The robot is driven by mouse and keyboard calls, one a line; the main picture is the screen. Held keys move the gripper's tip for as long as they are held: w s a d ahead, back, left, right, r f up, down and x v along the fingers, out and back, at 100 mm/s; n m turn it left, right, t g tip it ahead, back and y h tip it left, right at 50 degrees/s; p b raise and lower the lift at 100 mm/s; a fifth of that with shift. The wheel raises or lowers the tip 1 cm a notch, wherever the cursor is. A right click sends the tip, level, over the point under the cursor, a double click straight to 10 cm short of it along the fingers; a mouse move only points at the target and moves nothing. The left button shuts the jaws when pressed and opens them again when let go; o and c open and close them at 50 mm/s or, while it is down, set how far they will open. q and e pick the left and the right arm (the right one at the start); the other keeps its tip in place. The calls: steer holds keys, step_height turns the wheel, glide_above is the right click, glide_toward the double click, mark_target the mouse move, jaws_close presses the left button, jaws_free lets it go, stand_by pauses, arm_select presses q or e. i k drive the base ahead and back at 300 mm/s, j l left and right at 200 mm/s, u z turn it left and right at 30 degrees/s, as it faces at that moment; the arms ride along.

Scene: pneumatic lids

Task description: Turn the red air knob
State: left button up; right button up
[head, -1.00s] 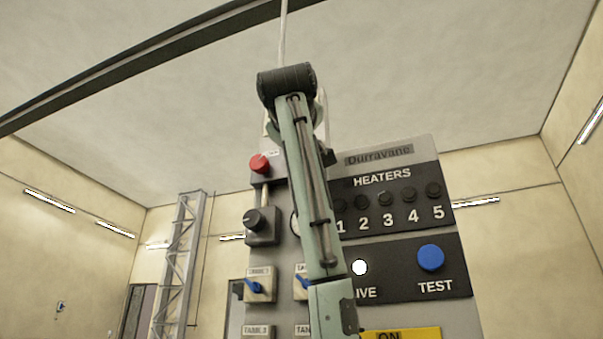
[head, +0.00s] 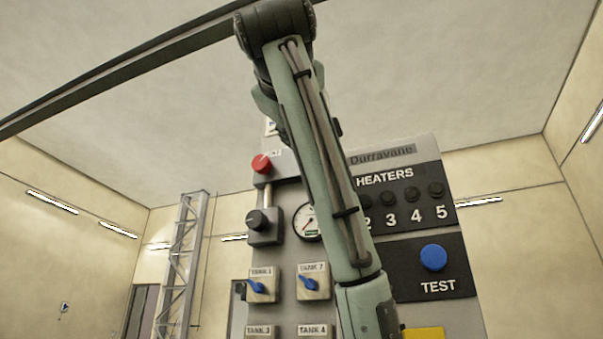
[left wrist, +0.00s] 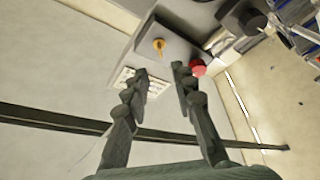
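The red air knob (head: 262,163) sits at the top left of the grey panel (head: 290,255) in the head view. It also shows in the left wrist view (left wrist: 198,67), close to the tip of the right-hand finger. My left gripper (left wrist: 160,76) is open, with nothing between its two fingers. The knob lies to the side of the gap, not between the fingers; I cannot tell whether it touches the finger. No gripper shows in the head view, where an arm of mine crosses in front of the panel. My right gripper is not in view.
A black knob (head: 263,221) is below the red one, beside a round gauge (head: 307,222). Blue-handled tank valves (head: 257,286) sit lower down. The heater buttons (head: 412,193) and blue TEST button (head: 433,257) are to the right. A brass-coloured part (left wrist: 158,45) shows near the left gripper.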

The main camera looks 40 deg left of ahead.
mark_target(261, 165)
steer(key=k+l, duration=0.2)
steer(key=k, duration=0.3)
steer(key=k+l, duration=0.15)
steer(key=k, duration=0.3)
